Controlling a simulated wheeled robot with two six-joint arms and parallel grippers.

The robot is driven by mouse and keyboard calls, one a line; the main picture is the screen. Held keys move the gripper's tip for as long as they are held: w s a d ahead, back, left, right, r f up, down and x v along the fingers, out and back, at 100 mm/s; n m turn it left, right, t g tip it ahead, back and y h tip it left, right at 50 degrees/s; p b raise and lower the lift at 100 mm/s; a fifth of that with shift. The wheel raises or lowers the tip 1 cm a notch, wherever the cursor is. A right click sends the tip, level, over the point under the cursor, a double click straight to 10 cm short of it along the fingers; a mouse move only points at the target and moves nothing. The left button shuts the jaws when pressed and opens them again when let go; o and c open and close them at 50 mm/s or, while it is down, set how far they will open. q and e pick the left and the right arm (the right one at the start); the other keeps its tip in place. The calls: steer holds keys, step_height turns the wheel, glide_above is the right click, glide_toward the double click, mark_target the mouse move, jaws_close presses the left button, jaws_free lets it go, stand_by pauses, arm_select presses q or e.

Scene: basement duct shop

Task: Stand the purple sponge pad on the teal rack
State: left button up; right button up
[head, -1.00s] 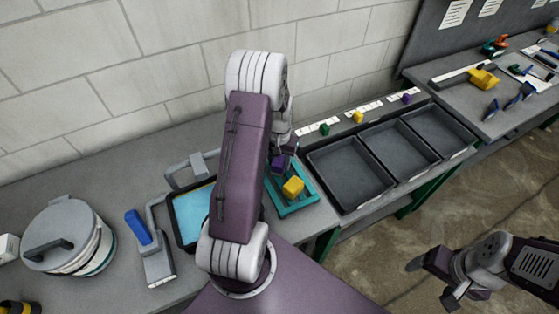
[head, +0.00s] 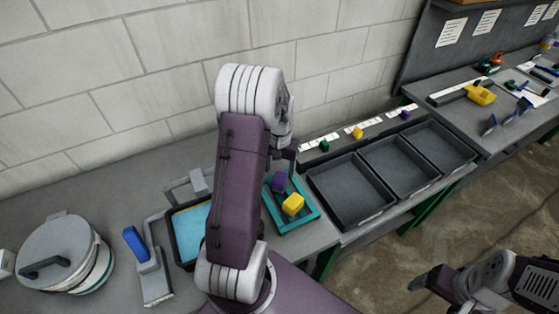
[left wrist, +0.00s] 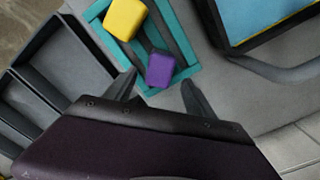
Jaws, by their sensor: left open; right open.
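The purple sponge pad (head: 279,181) is at the back-left part of the teal rack (head: 311,217), beside a yellow pad (head: 293,204). In the left wrist view, the purple pad (left wrist: 160,69) lies within the outline of the teal rack (left wrist: 184,48), next to the yellow pad (left wrist: 125,18). My left gripper (head: 288,160) is just above and behind the purple pad. Its fingers (left wrist: 160,92) are spread, with the pad in line with the gap and nothing gripped. The pad's base is hard to see. My right gripper (head: 428,284) is open, low at the right, away from the bench.
A blue-filled tray (head: 190,232) stands left of the rack, partly behind my arm. Dark bins (head: 350,186) stand to its right. Behind them, green (head: 324,146), yellow (head: 357,132) and purple (head: 405,115) blocks sit by labels. A lidded bucket (head: 62,255) and a blue-handled tool (head: 148,265) are left.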

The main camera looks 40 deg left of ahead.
mark_target(280, 178)
arm_select(q)
step_height(280, 178, up, 6)
steer(key=r, duration=0.1)
steer(key=s+d, duration=0.1)
steer(key=d, duration=0.2)
steer(key=s+d+f+m, duration=0.1)
steer(key=s+d, duration=0.1)
steer(key=d, duration=0.2)
steer(key=s+d+f+m, duration=0.1)
steer(key=s+d, duration=0.1)
steer(key=d, duration=0.2)
steer(key=shift+s+f+t, duration=0.15)
steer(key=shift+t, duration=0.25)
steer(key=s+d+f+m, duration=0.1)
steer(key=s+d, duration=0.4)
steer(key=s, duration=0.1)
steer(key=shift+f, duration=0.35)
